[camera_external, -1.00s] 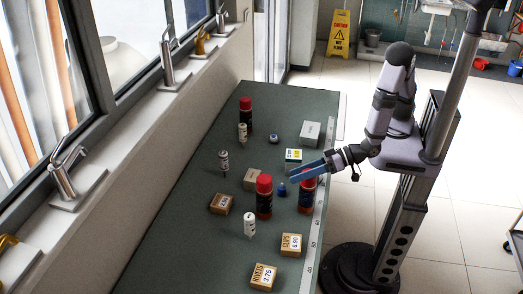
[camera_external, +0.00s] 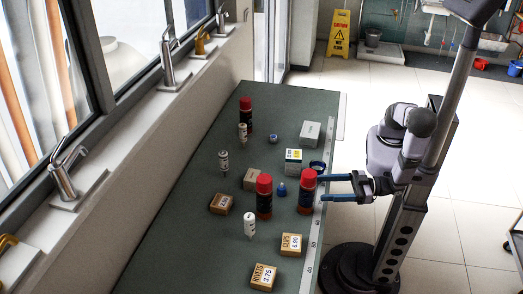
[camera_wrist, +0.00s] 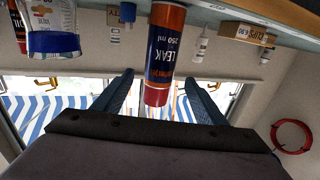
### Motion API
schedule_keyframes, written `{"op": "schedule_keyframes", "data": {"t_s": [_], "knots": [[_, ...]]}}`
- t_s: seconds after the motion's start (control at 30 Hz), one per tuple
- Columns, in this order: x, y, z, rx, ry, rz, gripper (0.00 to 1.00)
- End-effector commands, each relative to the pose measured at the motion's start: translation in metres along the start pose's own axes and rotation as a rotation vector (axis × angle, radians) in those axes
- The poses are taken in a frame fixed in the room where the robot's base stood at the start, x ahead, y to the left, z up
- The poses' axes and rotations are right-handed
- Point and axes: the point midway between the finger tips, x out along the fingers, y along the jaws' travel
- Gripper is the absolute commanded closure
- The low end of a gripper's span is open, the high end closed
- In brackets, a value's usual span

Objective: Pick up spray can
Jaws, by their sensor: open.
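Three dark spray cans with red caps stand on the green workbench (camera_external: 284,98). The nearest to my gripper (camera_external: 324,187) is the can at the right edge (camera_external: 307,194). Another stands left of it (camera_external: 264,200), and one at the back (camera_external: 245,117). My gripper is open and empty, level with the right-edge can, its fingertips just right of it.
Several boxes, including a clips box (camera_external: 291,244), and white bottles (camera_external: 250,224) stand around. The front left bench is clear.

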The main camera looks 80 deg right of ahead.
Motion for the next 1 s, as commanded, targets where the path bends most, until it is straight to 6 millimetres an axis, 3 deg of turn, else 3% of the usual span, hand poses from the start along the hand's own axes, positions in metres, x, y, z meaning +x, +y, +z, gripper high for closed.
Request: {"op": "schedule_keyframes", "data": {"t_s": [0.3,0.57,1.0], "knots": [[0.019,0.001,-0.001,0.000,-0.001,0.002,0.34],[0.025,0.001,-0.001,0.000,-0.002,0.002,0.34],[0.068,0.002,-0.001,0.000,-0.002,0.003,0.34]]}}
